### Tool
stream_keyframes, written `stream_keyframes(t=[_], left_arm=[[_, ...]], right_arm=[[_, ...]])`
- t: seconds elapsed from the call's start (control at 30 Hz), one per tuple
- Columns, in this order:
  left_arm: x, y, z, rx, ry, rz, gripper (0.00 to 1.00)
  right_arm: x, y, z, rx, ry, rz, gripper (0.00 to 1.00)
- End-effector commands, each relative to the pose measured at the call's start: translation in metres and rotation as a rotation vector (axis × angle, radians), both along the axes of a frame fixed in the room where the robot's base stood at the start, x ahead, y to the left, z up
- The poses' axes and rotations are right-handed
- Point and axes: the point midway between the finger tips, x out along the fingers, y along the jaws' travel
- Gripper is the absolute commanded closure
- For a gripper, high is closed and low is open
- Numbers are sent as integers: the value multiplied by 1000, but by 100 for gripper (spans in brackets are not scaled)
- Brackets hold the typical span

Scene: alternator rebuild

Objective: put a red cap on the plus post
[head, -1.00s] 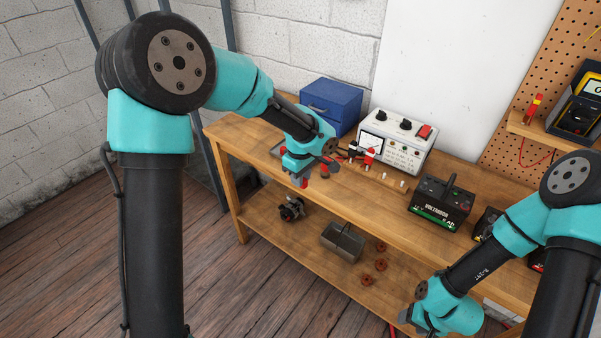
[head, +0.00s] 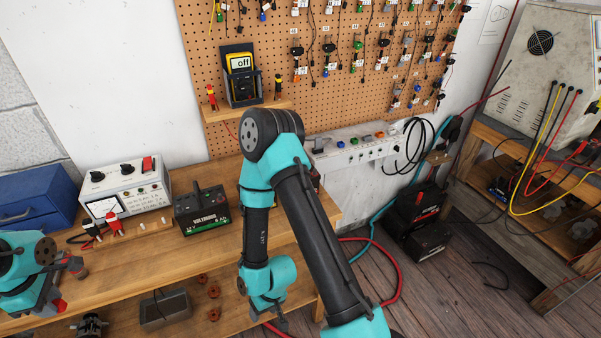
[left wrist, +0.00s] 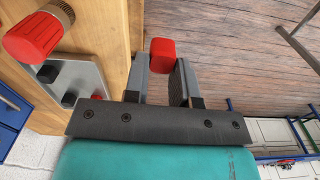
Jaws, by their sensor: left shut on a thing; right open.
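My left gripper (left wrist: 160,75) is shut on a small red cap (left wrist: 162,55), held between its two fingertips. In the head view the left gripper (head: 55,305) is at the left edge, over the front of the bench, with red showing at its tips. A large red knurled knob (left wrist: 33,38) on a threaded metal stem shows at the upper left of the left wrist view, apart from the held cap. My right gripper (head: 280,320) is open, low in front of the bench; its fingers show poorly. I cannot tell which post is the plus post.
On the wooden bench stand a blue box (head: 38,205), a white meter unit (head: 125,188) with red and black clips, and a black battery (head: 201,212). A grey box (head: 165,308) and several brown rings (head: 213,290) lie on the lower shelf.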

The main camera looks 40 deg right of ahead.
Motion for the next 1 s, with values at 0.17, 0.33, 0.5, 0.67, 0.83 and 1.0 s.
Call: stream_keyframes(t=[0.17,0.33,0.5,0.67,0.83,1.0], left_arm=[[0,0,0,0,0,0,87],[1,2,1,0,-1,5,87],[13,25,12,1,-4,50,87],[33,74,33,4,-8,138,87],[49,142,64,4,-8,253,87],[52,197,89,2,-3,339,87]], right_arm=[[0,0,0,0,0,0,43],[0,0,0,0,0,0,43],[0,0,0,0,0,0,43],[0,0,0,0,0,0,43],[0,0,0,0,0,0,43],[0,0,0,0,0,0,43]])
